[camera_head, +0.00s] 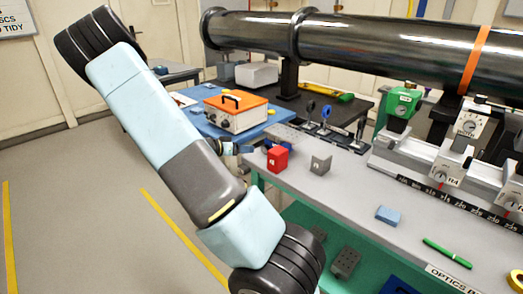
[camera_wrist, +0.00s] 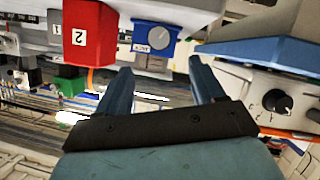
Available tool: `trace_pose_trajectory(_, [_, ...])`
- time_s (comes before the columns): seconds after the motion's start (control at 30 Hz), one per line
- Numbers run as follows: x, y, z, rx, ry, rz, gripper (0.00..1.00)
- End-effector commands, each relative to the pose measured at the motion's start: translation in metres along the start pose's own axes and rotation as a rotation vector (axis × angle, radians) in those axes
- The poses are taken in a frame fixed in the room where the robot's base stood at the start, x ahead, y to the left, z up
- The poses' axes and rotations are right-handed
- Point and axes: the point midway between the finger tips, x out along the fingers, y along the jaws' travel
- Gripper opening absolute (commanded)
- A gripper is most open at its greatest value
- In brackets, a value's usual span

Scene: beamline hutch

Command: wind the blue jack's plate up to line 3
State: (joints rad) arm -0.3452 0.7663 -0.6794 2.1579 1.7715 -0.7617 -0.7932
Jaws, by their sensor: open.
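In the wrist view, a blue box (camera_wrist: 155,38) with a round grey knob and a small label sits past my fingertips. It may be the blue jack, but I cannot be sure. I cannot make out its plate or any line 3. My gripper (camera_wrist: 159,64) is open and empty, its two blue-grey fingers apart and pointing toward the box's lower edge. In the head view, my gripper (camera_head: 236,148) is a small dark shape partly hidden behind my arm, near the bench's left end. No blue jack can be picked out clearly there.
A red box (camera_head: 278,158) and a grey block (camera_head: 321,165) stand on the bench (camera_head: 340,195). A blue block (camera_head: 388,214) and green pen (camera_head: 447,252) lie nearer. An orange-topped instrument (camera_head: 235,112) stands behind. A black pipe (camera_head: 370,42) crosses above. Floor at left is clear.

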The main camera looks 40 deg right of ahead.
Motion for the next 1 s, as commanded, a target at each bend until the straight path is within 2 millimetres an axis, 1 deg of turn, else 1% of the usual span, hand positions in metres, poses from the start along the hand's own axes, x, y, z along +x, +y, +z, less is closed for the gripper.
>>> trace_pose_trajectory(0.03, [0.011,0.001,0.0,0.0,0.001,0.004,0.68])
trace_pose_trajectory(0.2, [0.041,0.001,0.0,0.001,0.002,0.004,0.68])
trace_pose_trajectory(0.4, [0.074,0.001,0.0,0.0,0.002,0.003,0.68])
trace_pose_trajectory(0.5, [0.087,0.0,0.0,0.001,0.001,0.001,0.68])
trace_pose_trajectory(0.6, [0.098,0.001,0.0,0.001,0.001,0.002,0.68])
trace_pose_trajectory(0.7, [0.103,0.0,0.0,0.001,0.001,0.0,0.68])
trace_pose_trajectory(1.0, [0.107,0.0,-0.001,0.002,0.001,0.0,0.68])
